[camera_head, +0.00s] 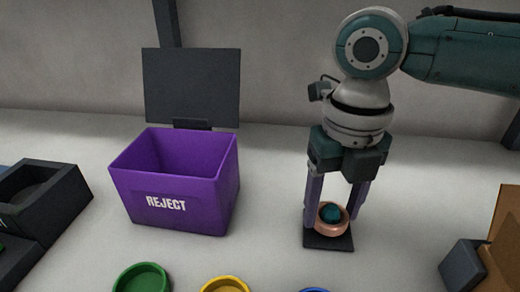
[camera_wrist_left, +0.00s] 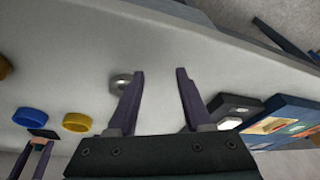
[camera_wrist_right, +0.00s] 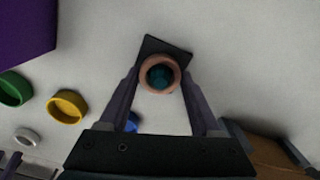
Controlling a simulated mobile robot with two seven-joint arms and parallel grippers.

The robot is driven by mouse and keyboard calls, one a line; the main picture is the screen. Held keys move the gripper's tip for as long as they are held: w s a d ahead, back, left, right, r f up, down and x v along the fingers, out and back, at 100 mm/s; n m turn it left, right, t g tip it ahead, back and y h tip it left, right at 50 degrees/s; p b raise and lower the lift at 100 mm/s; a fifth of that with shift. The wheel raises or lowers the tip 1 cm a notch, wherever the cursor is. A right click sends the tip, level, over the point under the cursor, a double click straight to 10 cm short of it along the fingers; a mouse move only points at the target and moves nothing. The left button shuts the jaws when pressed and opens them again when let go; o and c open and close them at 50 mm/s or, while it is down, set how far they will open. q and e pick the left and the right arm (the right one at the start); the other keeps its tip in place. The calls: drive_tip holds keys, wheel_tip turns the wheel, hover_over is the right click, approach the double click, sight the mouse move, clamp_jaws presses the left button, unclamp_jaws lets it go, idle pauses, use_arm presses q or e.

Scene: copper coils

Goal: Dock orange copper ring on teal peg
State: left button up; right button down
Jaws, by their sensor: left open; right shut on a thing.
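The orange copper ring (camera_head: 344,224) is between the fingertips of my right gripper (camera_head: 331,212), which is shut on it. The teal peg (camera_head: 330,212) shows inside the ring's opening and stands on a small black base plate (camera_head: 328,242). In the right wrist view the ring (camera_wrist_right: 174,87) encircles the teal peg (camera_wrist_right: 159,76), with my right gripper's fingers on either side. Whether the ring rests on the plate I cannot tell. My left gripper (camera_wrist_left: 160,76) is open and empty in its own wrist view, and is out of the head view.
A purple REJECT bin (camera_head: 172,190) stands left of my right gripper. Green (camera_head: 142,279), yellow (camera_head: 225,284) and blue (camera_head: 313,290) dishes line the near edge. Dark trays (camera_head: 62,210) are at left, a grey block (camera_head: 463,264) at right. A silver ring-shaped part (camera_wrist_left: 121,84) lies before my left gripper.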

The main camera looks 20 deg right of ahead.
use_arm(q)
drive_tip(key=shift+r+p, duration=0.35)
drive_tip(key=shift+f+b, duration=0.4)
drive_tip(key=shift+b, duration=0.05)
use_arm(e)
drive_tip(key=shift+f, duration=0.6)
drive_tip(key=shift+c, duration=1.8)
unclamp_jaws()
wheel_tip(320, 180, up, 5)
drive_tip(key=p, duration=0.5)
drive_tip(key=shift+r+p, duration=0.15)
drive_tip(key=shift+p, duration=0.25)
use_arm(q)
wheel_tip(320, 180, up, 12)
drive_tip(key=p, duration=0.6)
use_arm(e)
wheel_tip(320, 180, up, 6)
drive_tip(key=shift+f, duration=0.15)
use_arm(q)
drive_tip(key=shift+f, duration=0.1)
